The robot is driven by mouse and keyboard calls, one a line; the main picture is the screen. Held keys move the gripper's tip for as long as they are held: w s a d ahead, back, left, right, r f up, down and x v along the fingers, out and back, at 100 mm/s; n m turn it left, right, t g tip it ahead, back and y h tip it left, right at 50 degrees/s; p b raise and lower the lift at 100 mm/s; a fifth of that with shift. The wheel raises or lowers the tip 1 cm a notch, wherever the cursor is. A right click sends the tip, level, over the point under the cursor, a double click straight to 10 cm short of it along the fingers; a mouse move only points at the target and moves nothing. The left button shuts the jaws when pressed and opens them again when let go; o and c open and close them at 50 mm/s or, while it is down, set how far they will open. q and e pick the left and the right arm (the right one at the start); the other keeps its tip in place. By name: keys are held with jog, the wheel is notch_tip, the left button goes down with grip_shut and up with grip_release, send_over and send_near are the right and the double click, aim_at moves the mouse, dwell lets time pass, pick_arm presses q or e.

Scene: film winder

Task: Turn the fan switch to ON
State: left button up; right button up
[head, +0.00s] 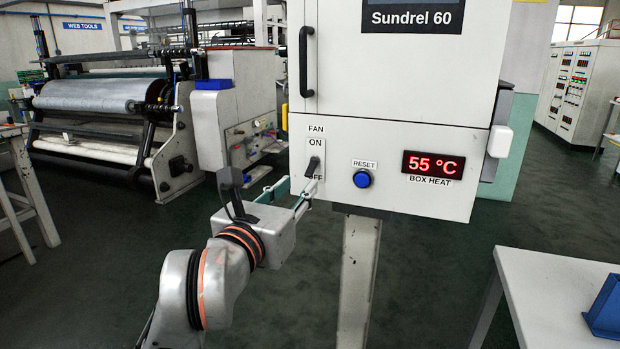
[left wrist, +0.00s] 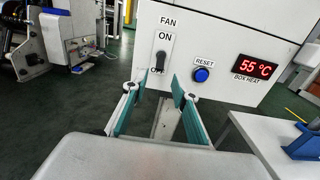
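The fan switch (head: 313,166) is a black lever on a light plate at the lower left of the cabinet front, between the labels ON above and OFF below. The lever hangs down towards OFF, which is partly covered in the head view. The switch also shows in the left wrist view (left wrist: 160,62), just beyond the fingers. My left gripper (head: 300,184) is in front of and slightly below the switch. In the left wrist view its teal-padded fingers (left wrist: 160,87) are apart with nothing between them. Contact with the lever cannot be made out. My right gripper is out of view.
A blue RESET button (head: 362,179) and a red display (head: 433,165) reading 55 °C are right of the switch. A black door handle (head: 306,62) stands out above. A white table (head: 560,290) with a blue object (head: 606,308) is at the lower right.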

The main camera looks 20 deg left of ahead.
aim_at(308, 177)
pick_arm(q)
jog(key=w+b, duration=0.1)
jog(key=w, duration=0.6)
jog(key=shift+w+d+f, duration=0.1)
jog(key=shift+w, duration=0.1)
grip_shut()
